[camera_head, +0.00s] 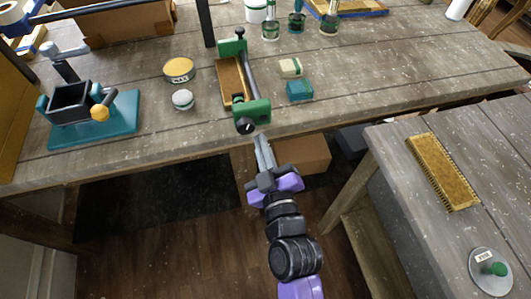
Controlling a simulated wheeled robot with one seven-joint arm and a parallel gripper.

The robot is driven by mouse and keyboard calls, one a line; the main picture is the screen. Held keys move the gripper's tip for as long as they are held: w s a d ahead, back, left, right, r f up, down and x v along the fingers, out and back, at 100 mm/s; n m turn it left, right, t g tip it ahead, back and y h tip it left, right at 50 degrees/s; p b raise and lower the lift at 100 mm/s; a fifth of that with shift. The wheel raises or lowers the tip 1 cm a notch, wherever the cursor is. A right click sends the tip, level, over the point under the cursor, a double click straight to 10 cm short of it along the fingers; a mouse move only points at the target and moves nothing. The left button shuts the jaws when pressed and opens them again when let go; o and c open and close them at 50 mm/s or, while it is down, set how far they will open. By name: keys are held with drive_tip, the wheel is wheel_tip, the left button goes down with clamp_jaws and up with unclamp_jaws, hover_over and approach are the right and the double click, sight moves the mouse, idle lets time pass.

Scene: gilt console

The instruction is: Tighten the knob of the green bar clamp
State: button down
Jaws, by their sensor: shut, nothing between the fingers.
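The green bar clamp (252,112) lies near the front edge of the wooden workbench, its dark bar running away from me. Its far green jaw (233,47) is beyond a gilt-brown wooden piece (230,82) that sits along the bar's left side. The clamp's black knob (245,126) faces me at the bench's front edge, with a small white mark on it. My gripper (263,143) is shut and empty, with its long grey fingers pointing up toward the knob from just below and right of it. Whether the fingertips touch the clamp cannot be told.
A teal base with a black pot (73,103) stands at the left. A yellow-lidded tin (179,69), a white jar (183,99) and a teal block (299,91) stand near the clamp. A second table (400,165) at the right holds a gilt strip (440,170).

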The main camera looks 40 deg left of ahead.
drive_tip(key=shift+x, duration=0.85)
drive_tip(key=shift+s+a+r+p, duration=0.35)
drive_tip(key=shift+r+p, duration=0.15)
drive_tip(key=shift+p, duration=0.05)
idle(0.5)
drive_tip(key=shift+s+a+f+b, duration=0.1)
drive_tip(key=shift+a+b, duration=0.05)
drive_tip(key=shift+b, duration=0.15)
drive_tip(key=shift+s+a+f, duration=0.15)
drive_tip(key=shift+s+a, duration=0.05)
drive_tip(key=shift+s+a+b, duration=0.1)
drive_tip(key=shift+s+b, duration=0.05)
drive_tip(key=shift+b, duration=0.15)
drive_tip(key=shift+f+b, duration=0.45)
drive_tip(key=shift+b, duration=0.35)
drive_tip(key=b+v, duration=0.2)
drive_tip(key=v, duration=0.4)
drive_tip(key=shift+w+d+f, duration=0.2)
drive_tip(key=shift+d+f, duration=0.05)
drive_tip(key=shift+d, duration=0.1)
